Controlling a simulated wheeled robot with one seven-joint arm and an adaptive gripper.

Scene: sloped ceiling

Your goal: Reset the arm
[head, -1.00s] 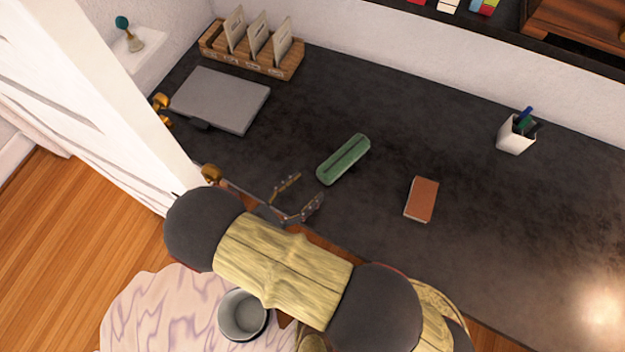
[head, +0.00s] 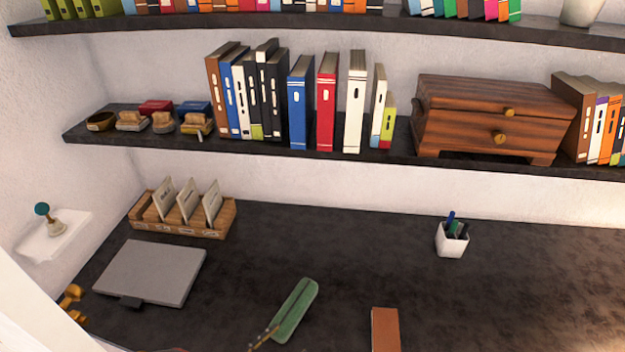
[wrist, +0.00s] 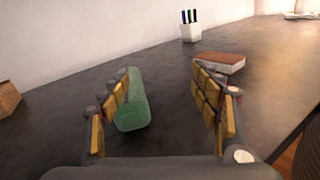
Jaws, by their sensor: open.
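My gripper (wrist: 163,100) shows in the wrist view with its two yellow-padded fingers spread wide and nothing held between them. In the head view only a bit of one finger (head: 263,338) shows at the bottom edge, beside the near end of a green case; the rest of my arm is out of that picture. The long green case (head: 296,311) lies on the dark desk (head: 350,265). In the wrist view the case (wrist: 133,102) appears just right of the left finger; I cannot tell whether they touch.
A brown book (head: 385,330) and a white pen cup (head: 452,240) are on the desk's right. A grey laptop (head: 150,273) and wooden card organizer (head: 182,228) are at left. A shelf (head: 350,150) with books and a wooden chest (head: 492,115) hangs above. The desk's middle is clear.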

